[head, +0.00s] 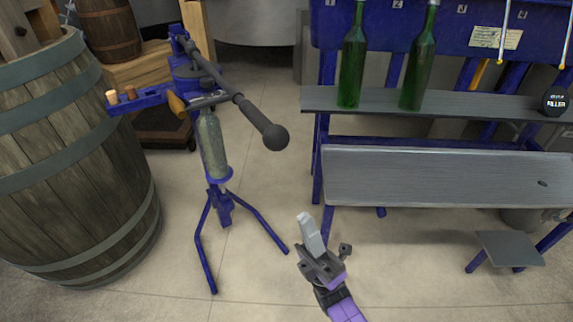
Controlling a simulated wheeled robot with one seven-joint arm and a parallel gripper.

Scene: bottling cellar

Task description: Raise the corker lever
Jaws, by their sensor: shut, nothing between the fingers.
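The blue floor corker (221,205) stands on splayed legs left of the middle in the head view. Its dark lever (251,112) slants down from the corker's top toward the right and front, ending in a round black knob (275,137). A pale green bottle (212,145) stands upright in the corker. My gripper (306,219) is at the lower middle, right of the corker's legs and below the knob in the picture. It is shut and empty, apart from the lever.
A large wooden barrel (75,170) stands close at the left. A blue-framed filling bench with a grey shelf (440,178) is at the right. Two green bottles (351,70) (419,72) stand on its upper ledge. Floor between corker and bench is clear.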

